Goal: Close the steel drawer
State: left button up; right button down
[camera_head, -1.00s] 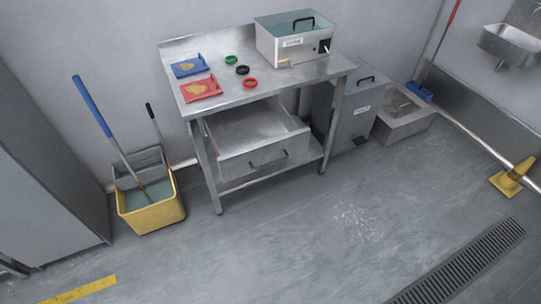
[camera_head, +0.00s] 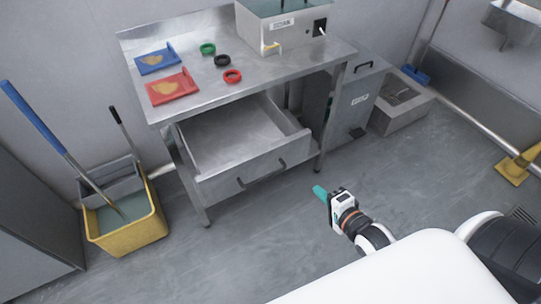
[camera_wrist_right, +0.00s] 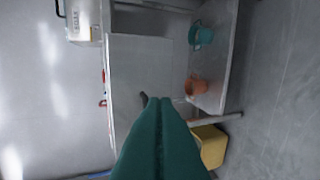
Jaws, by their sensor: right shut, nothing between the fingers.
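The steel drawer (camera_head: 215,190) stands pulled out, open and empty, beneath the steel table's top. Its dark handle (camera_head: 262,173) is on the front panel. My right gripper (camera_head: 320,193) is to the right of the drawer front in the head view, apart from it, with teal fingers shut and empty. In the right wrist view the shut fingers (camera_wrist_right: 158,102) point toward the drawer (camera_wrist_right: 140,70), and their tips overlap the dark handle in the picture. Whether they touch it I cannot tell. My left gripper is not in view.
The steel table (camera_head: 190,107) carries a grinder box (camera_head: 285,35), a blue tray (camera_head: 158,60), a red tray (camera_head: 172,88) and colored rings. A yellow mop bucket (camera_head: 128,228) stands left. A grey bin (camera_head: 350,100) stands right. The right wrist view shows teal (camera_wrist_right: 201,35) and orange mugs (camera_wrist_right: 197,86).

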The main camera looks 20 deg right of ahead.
send_near(286, 158)
jog(key=x, duration=0.6)
jog(key=shift+w+d+f, duration=0.1)
jog(key=shift+w+f, duration=0.05)
jog(key=shift+w, duration=0.1)
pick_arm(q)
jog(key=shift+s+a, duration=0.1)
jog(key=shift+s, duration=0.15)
pick_arm(e)
jog(key=shift+w, duration=0.15)
